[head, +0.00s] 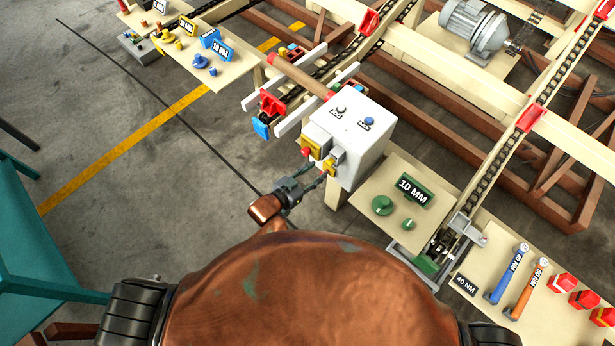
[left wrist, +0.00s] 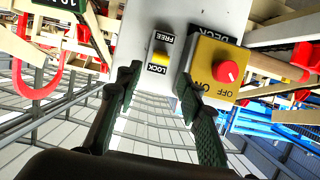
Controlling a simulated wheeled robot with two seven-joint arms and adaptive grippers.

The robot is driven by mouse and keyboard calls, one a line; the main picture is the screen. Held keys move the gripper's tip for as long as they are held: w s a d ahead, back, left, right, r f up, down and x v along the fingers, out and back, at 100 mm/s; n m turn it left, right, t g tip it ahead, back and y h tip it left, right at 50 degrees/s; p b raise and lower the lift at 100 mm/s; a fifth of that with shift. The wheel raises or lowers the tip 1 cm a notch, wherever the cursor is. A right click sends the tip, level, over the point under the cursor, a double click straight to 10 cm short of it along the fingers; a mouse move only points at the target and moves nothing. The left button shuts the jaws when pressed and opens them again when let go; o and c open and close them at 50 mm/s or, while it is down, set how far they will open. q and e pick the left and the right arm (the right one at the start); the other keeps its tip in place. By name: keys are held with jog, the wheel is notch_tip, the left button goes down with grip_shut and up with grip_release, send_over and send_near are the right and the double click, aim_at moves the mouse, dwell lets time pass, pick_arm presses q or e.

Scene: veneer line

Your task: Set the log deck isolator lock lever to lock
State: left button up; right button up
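The light grey isolator box (head: 363,143) stands on a post near the middle of the head view. Its lower face carries a small yellow lock lever (head: 337,163), which shows in the left wrist view (left wrist: 160,56) between the labels FREE and LOCK. I cannot tell exactly which position the lever is in. Beside it is a yellow switch housing with a red knob (left wrist: 228,72), marked ON and OFF. My left gripper (head: 318,180) is just in front of the lever. In the left wrist view its fingers (left wrist: 158,92) are apart, empty, with the lever beyond the gap. My right gripper is not in view.
The red-knob housing is close to one left finger. A green 10 MM plate (head: 415,190) and green knobs lie on a panel to the right. Torque tools (head: 508,274) lie further right. Chain rails (head: 480,150) run behind the box. The floor left of the box is open.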

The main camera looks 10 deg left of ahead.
pick_arm(q)
jog(key=v, duration=0.5)
dwell(0.4)
jog(key=s+a+f+n+g+y, duration=0.1)
jog(key=s+a+f+y, duration=0.1)
jog(key=a+f, duration=0.6)
jog(key=s+a+f+n+g+y, duration=0.15)
jog(key=a+f, duration=0.25)
jog(key=f, duration=0.8)
jog(key=s+a+f+g+y, duration=0.1)
jog(key=s+a+f, duration=0.3)
jog(key=s+f, duration=0.15)
jog(key=s+a+f+g+y, duration=0.1)
jog(key=s+a+f+y, duration=0.1)
jog(key=s+a+f, duration=0.35)
jog(key=s+a+f+n+g, duration=0.1)
jog(key=s+a+f+g, duration=0.1)
jog(key=s+f, duration=0.4)
jog(key=s+a+f+n+g+y, duration=0.1)
jog(key=s+f, duration=0.5)
jog(key=s, duration=1)
jog(key=s+a+f+n+g+y, duration=0.1)
jog(key=s+f, duration=0.5)
jog(key=s, duration=0.6)
jog(key=shift+a+g, duration=0.8)
jog(key=shift+g, duration=0.25)
